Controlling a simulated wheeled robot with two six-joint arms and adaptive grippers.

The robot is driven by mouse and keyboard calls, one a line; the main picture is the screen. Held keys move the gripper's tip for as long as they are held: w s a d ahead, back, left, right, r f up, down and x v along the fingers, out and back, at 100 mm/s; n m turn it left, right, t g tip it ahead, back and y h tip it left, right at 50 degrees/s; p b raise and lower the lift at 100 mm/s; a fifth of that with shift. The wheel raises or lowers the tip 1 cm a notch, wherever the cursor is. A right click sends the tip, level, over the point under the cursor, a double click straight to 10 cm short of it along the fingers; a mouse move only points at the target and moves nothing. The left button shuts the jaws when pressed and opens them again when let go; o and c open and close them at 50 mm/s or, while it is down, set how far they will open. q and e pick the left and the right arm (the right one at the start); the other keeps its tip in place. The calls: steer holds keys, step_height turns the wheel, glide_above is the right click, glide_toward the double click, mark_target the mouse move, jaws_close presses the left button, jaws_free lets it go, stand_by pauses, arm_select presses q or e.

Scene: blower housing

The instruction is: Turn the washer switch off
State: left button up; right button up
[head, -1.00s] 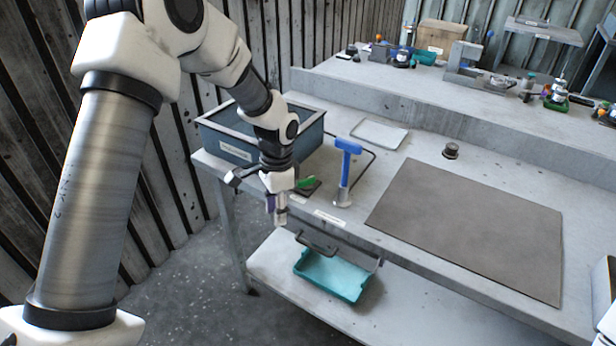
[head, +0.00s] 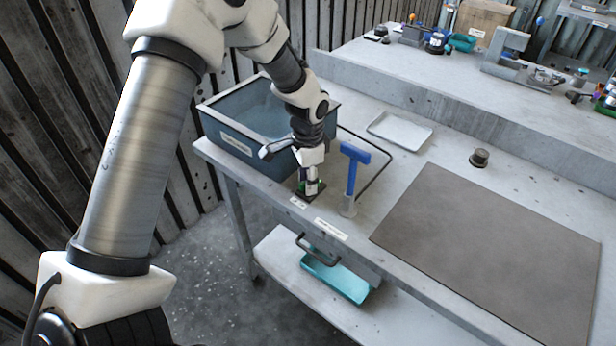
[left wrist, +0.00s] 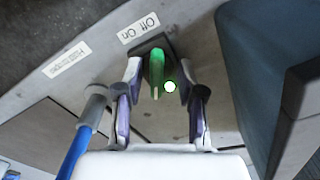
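The washer switch, a green lever on a dark base (left wrist: 157,68), sits on the bench near its front edge; in the head view little more than its dark base (head: 316,197) shows. A white "Off On" label (left wrist: 138,28) lies beside it, upside down in the left wrist view. A bright white spot with a green glow shows by the lever. My left gripper (head: 311,190) points down over the switch. In the left wrist view its fingers (left wrist: 160,103) are apart, one on each side of the lever. I cannot tell whether either touches it. My right gripper is out of view.
A blue-grey bin (head: 226,125) stands close behind the gripper. A blue-handled tool (head: 352,170) stands just right of it. A white tray (head: 400,131), a dark knob (head: 479,157) and a brown mat (head: 500,245) lie farther right.

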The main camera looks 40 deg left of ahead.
arm_select(q)
steer(key=shift+s+r, duration=0.25)
steer(key=shift+s, duration=0.15)
steer(key=c, duration=0.5)
jaws_close()
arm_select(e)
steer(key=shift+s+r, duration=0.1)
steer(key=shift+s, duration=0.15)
